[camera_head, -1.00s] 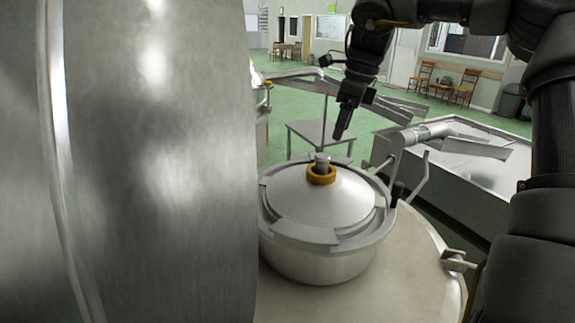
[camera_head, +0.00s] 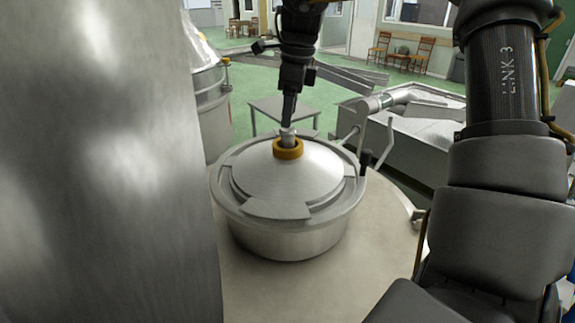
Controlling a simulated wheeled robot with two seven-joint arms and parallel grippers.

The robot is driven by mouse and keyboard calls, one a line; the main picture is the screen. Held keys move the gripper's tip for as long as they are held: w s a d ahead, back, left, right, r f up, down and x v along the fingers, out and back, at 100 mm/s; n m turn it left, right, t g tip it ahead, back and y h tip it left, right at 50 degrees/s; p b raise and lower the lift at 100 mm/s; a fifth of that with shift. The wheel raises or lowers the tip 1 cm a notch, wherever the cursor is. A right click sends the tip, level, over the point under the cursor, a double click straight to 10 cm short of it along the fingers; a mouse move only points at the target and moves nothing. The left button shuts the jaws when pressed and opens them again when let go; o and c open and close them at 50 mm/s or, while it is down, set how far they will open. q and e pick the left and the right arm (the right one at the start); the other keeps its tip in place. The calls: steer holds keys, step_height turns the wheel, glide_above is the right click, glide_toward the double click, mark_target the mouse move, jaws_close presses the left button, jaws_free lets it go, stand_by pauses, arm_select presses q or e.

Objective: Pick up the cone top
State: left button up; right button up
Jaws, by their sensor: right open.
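The cone top (camera_head: 315,178) is a shallow metal cone with a yellow-orange ring (camera_head: 288,153) and a small metal knob (camera_head: 287,134) at its peak. It sits on a round metal bowl (camera_head: 290,243). My right gripper (camera_head: 289,122) points down with its fingertips right at the knob, overlapping it in the picture. Its jaws are open; I cannot tell whether they touch the knob. My left gripper is not in view.
The bowl stands on a pale round surface (camera_head: 255,290). A large metal cylinder (camera_head: 100,180) fills the left side. A metal trough (camera_head: 420,135) with a pipe and rods lies to the right. A small metal table (camera_head: 283,107) stands behind.

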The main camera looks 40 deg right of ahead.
step_height(320, 180, down, 2)
steer(key=shift+s+f+p, duration=0.15)
steer(key=shift+p, duration=0.7)
steer(key=shift+w+f+p, duration=0.15)
steer(key=shift+w+f, duration=0.05)
steer(key=shift+f, duration=0.4)
steer(key=shift+w+f+p, duration=0.15)
steer(key=shift+w+f, duration=0.05)
steer(key=shift+f, duration=0.35)
steer(key=shift+d+f, duration=0.15)
steer(key=shift+f, duration=0.15)
steer(key=shift+s, duration=0.15)
steer(key=shift+r, duration=0.1)
steer(key=shift+c, duration=0.8)
steer(key=c, duration=0.7)
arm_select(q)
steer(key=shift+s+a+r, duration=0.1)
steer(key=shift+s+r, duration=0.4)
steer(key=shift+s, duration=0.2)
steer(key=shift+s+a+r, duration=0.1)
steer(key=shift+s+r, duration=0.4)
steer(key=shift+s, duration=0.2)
arm_select(e)
jaws_close()
